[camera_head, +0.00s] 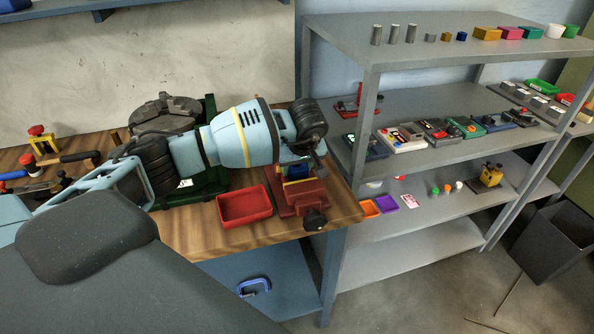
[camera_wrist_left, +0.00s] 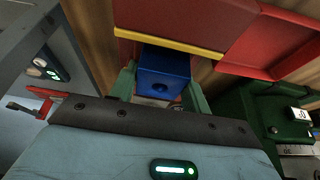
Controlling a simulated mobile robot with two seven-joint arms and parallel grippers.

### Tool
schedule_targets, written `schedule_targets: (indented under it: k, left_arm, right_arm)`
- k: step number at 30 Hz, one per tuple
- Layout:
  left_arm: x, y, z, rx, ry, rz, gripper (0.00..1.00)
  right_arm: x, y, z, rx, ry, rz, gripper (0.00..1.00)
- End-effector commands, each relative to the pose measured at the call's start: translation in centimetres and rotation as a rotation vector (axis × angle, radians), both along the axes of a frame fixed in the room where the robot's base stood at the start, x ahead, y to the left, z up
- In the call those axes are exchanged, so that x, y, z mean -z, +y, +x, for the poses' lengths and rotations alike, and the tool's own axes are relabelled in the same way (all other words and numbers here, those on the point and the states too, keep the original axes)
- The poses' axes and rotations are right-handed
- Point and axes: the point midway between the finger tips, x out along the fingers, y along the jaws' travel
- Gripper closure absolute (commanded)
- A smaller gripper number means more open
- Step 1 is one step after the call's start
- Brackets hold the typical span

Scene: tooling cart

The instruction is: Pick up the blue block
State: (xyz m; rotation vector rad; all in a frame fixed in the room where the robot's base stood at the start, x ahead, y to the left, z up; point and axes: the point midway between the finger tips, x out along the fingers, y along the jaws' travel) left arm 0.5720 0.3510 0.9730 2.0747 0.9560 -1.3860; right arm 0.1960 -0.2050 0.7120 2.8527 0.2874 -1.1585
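The blue block (camera_wrist_left: 165,68) shows in the left wrist view, against the red vise (camera_wrist_left: 170,22) with its yellow strip. The two greenish fingers of my left gripper (camera_wrist_left: 163,88) stand on either side of the block, very close to its sides. I cannot tell whether they press on it. In the head view my left gripper (camera_head: 300,160) points down over the red vise (camera_head: 298,198) at the bench's right end. A small part of the blue block (camera_head: 297,173) shows there below the wrist. My right gripper is not in view.
A red tray (camera_head: 245,206) lies just left of the vise on the wooden bench (camera_head: 200,238). A dark green machine with a grey chuck (camera_head: 165,112) stands behind my arm. A grey shelf (camera_head: 440,48) with several parts stands close on the right.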

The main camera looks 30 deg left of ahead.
Motion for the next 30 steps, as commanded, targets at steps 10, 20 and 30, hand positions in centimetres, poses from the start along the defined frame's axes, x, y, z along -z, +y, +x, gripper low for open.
schedule_targets:
  k: [10, 20, 30]
  left_arm:
    - [-0.1, 0.0, 0.0, -0.001, -0.002, 0.000, 0.84]
    - [-1.0, 0.0, 0.0, -0.001, -0.002, 0.000, 0.84]
    - [-3.9, -1.4, -1.8, 0.006, -0.002, 0.001, 0.84]
  right_arm:
    - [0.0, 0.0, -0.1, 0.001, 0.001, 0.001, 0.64]
    - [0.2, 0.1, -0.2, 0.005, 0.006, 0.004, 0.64]
    - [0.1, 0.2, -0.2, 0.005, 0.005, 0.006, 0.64]
